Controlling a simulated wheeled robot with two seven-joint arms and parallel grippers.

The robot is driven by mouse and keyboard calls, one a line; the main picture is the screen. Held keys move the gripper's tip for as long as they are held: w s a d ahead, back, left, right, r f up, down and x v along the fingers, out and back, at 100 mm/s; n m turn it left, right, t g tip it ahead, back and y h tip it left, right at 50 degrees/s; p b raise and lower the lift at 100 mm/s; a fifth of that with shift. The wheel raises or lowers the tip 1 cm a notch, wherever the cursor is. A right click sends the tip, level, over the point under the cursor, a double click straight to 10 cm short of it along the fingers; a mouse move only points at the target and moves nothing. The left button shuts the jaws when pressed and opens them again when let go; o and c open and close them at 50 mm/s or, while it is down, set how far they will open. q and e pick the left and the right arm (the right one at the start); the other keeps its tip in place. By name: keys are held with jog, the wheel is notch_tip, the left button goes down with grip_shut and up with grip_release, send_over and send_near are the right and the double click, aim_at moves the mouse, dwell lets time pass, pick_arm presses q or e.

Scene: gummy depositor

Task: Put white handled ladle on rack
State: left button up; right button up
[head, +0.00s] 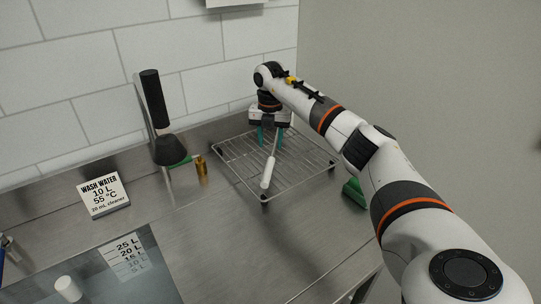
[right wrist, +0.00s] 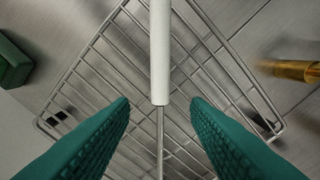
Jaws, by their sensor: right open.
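The white handled ladle (head: 267,172) lies on the wire rack (head: 231,166), its white handle toward the rack's near corner. Its bowl end is hidden under my right gripper in the head view. In the right wrist view the white handle (right wrist: 160,52) and its thin metal shaft run between my fingers over the rack (right wrist: 95,62). My right gripper (head: 270,138) points down over the far part of the rack, its green fingers (right wrist: 160,103) open on both sides of the ladle with gaps. My left gripper is not in view.
A brass cylinder (head: 201,166) stands left of the rack, near a black-handled tool (head: 155,110) by the wall. A wash water sign (head: 103,193) stands at left, by a basin with a level scale (head: 126,254). A green block (head: 354,192) lies right of the rack.

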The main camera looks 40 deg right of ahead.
jog(key=shift+r+b, duration=0.3)
jog(key=shift+r, duration=2.35)
jog(key=shift+a, duration=0.1)
